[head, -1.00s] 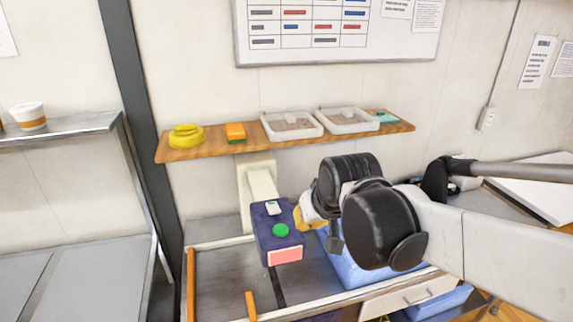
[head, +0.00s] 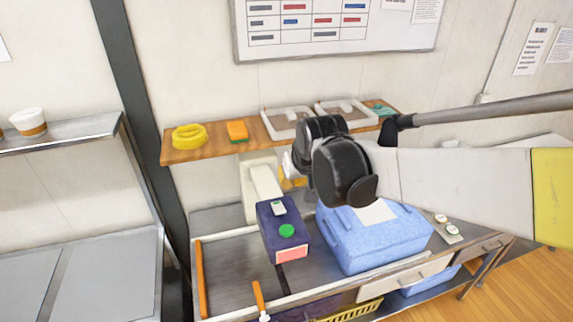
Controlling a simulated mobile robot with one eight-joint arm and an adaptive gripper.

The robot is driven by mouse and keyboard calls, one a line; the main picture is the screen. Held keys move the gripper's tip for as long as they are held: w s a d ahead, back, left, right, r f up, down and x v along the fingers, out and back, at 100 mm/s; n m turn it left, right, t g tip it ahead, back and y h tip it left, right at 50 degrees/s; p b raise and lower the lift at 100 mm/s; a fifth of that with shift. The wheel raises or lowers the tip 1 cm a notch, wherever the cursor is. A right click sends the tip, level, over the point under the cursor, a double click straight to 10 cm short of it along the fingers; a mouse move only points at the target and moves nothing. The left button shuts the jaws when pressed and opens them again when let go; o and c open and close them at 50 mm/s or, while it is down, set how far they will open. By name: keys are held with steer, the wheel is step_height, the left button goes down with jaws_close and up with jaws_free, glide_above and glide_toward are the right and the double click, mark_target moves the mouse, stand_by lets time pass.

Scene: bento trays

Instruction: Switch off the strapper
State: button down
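The strapper is a dark purple box-shaped head (head: 268,216) on a cream neck (head: 263,180) at the back of the metal bench. Its top carries a round green button (head: 286,231) and a small pale switch piece (head: 278,208). A pink-red panel (head: 292,254) is on its front. My arm reaches in from the right, and its black wrist joints are up and right of the strapper head, apart from it in the picture. My gripper is mostly hidden behind these joints; its fingers cannot be made out.
A blue box (head: 388,245) with a white sheet on top stands right of the strapper. An orange-handled tool (head: 259,297) lies at the bench front. Above, a wooden shelf (head: 214,149) holds a yellow roll (head: 189,137), an orange block (head: 237,131) and white trays.

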glide_above(278, 208)
steer(key=d, duration=0.3)
steer(key=f, duration=0.8)
steer(key=shift+s+a, duration=0.1)
steer(key=shift+a, duration=0.15)
steer(key=f, duration=0.3)
steer(key=shift+s+d+f, duration=0.1)
steer(key=shift+s+d, duration=0.05)
steer(key=shift+s, duration=0.2)
steer(key=shift+f, duration=0.4)
steer(key=shift+s, duration=0.1)
